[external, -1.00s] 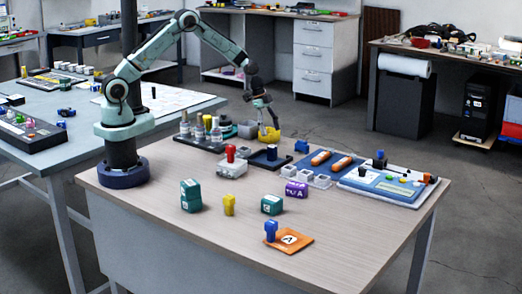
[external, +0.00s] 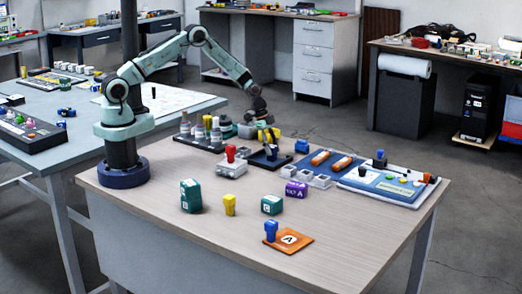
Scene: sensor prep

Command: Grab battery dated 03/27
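No date such as 03/27 is legible at this size, so I cannot tell which thing is that battery. Candidates are a teal block (external: 190,195) at the left, a smaller teal block (external: 271,205) at centre, and a purple block (external: 296,189) with white marks. Two orange cylinders (external: 320,158) lie on the blue-and-white board at the right. My gripper (external: 270,150) points down at the back of the table, over or beside a dark tray (external: 259,163) with a dark blue piece. Its fingers are small and dark; whether they hold anything is unclear.
A red-topped piece (external: 231,153), a yellow piece (external: 229,205) and an orange plate (external: 300,243) stand nearer. The table's front left is clear.

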